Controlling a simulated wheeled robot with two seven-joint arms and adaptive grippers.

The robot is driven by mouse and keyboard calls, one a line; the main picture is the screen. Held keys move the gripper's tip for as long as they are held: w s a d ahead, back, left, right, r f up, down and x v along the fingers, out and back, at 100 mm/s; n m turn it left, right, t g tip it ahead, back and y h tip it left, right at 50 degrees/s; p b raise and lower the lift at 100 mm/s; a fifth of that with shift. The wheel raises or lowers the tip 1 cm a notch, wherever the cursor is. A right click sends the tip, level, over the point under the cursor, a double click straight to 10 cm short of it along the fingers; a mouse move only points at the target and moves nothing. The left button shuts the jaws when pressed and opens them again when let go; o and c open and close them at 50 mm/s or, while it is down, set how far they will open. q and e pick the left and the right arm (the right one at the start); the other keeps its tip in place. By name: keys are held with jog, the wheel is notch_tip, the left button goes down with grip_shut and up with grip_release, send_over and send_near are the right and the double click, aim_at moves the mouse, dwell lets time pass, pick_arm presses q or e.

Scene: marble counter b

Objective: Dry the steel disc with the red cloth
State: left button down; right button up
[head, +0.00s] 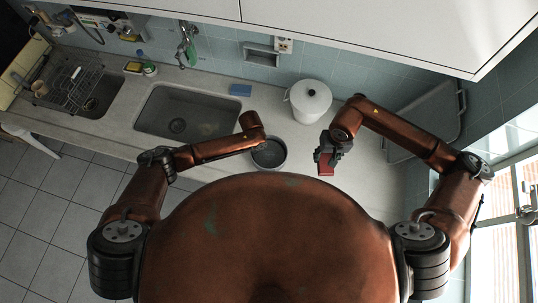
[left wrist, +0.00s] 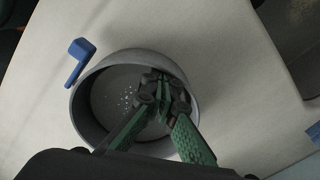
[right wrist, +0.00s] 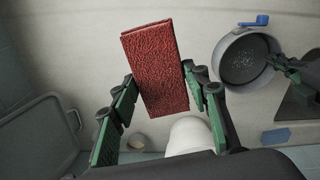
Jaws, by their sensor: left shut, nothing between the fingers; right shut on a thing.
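A round grey steel pan (head: 267,160) with a blue handle stands on the counter; it also shows in the left wrist view (left wrist: 84,110) and the right wrist view (right wrist: 232,72). Small white spots like drops dot its round floor. I cannot make out a separate disc. My left gripper (left wrist: 162,85) is shut and empty, its fingers over the pan's inside; contact cannot be told. My right gripper (right wrist: 158,80) is shut on the red cloth (right wrist: 155,60), a folded block. In the head view the cloth (head: 326,165) hangs to the right of the pan, apart from it.
A white lidded pot (head: 310,102) stands behind, between the pan and my right arm. A blue sponge (head: 240,90) lies at the back by the sink (head: 180,115). A wire rack (head: 70,78) stands far left. The counter between pan and cloth is clear.

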pick_arm(q)
jog(key=shift+f+b, duration=0.55)
jog(key=shift+f, duration=0.25)
pick_arm(e)
jog(key=shift+f, duration=0.55)
pick_arm(q)
jog(key=shift+r, duration=0.15)
pick_arm(e)
jog(key=shift+r, duration=0.15)
